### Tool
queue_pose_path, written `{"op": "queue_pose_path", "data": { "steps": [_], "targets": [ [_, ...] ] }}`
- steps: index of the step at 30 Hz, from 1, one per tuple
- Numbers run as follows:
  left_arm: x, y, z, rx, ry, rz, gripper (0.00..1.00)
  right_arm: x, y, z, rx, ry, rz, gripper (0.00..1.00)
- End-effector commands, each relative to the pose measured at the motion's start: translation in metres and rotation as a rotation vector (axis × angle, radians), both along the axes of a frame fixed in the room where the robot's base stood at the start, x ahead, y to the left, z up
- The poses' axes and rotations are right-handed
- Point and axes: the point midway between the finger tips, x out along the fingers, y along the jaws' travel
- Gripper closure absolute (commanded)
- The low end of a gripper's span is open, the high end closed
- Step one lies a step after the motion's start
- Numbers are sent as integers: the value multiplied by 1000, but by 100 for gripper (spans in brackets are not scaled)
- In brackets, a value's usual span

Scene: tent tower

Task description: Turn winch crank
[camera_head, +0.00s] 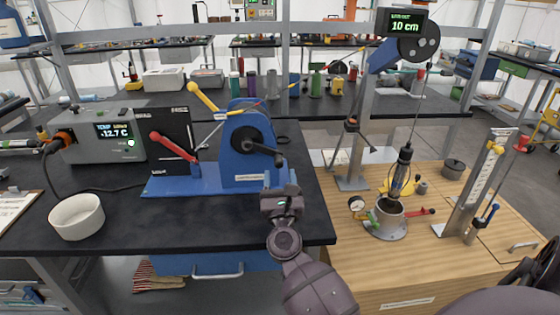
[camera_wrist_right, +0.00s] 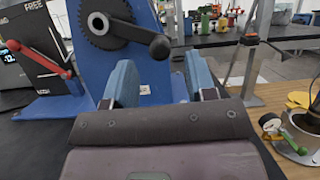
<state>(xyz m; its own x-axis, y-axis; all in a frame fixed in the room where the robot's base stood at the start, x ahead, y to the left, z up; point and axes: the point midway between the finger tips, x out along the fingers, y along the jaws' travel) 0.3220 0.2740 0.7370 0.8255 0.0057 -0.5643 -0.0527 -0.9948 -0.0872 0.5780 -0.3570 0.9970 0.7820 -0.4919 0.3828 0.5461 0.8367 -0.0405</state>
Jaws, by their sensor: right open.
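The blue winch (camera_head: 238,168) stands on the dark bench top. Its black crank (camera_head: 257,147) has an arm ending in a dark knob (camera_head: 279,160) at the lower right. The right wrist view shows the crank hub (camera_wrist_right: 98,18) and the round knob (camera_wrist_right: 160,47) close up. My right gripper (camera_head: 278,181) is just in front of and below the knob. Its two blue fingers (camera_wrist_right: 160,82) are apart with nothing between them, and the knob appears above the gap, not clasped. My left gripper is not in view.
A red lever (camera_head: 175,147) and a yellow lever (camera_head: 203,98) stand left of the crank. A white bowl (camera_head: 77,216) is at the bench's left. Right, a probe (camera_head: 400,171) hangs over a metal pot (camera_head: 389,213); a display (camera_head: 407,23) reads 10 cm.

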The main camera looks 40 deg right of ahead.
Motion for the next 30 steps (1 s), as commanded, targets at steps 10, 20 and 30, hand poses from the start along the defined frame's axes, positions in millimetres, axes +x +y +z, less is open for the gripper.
{"op": "queue_pose_path", "data": {
  "steps": [10,20,30],
  "targets": [
    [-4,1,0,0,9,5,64,34,-21,17,-2,0,0,49],
    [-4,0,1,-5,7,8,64,38,-24,17,-1,2,0,49],
    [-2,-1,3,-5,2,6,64,38,-24,18,-1,2,0,90]
  ]
}}
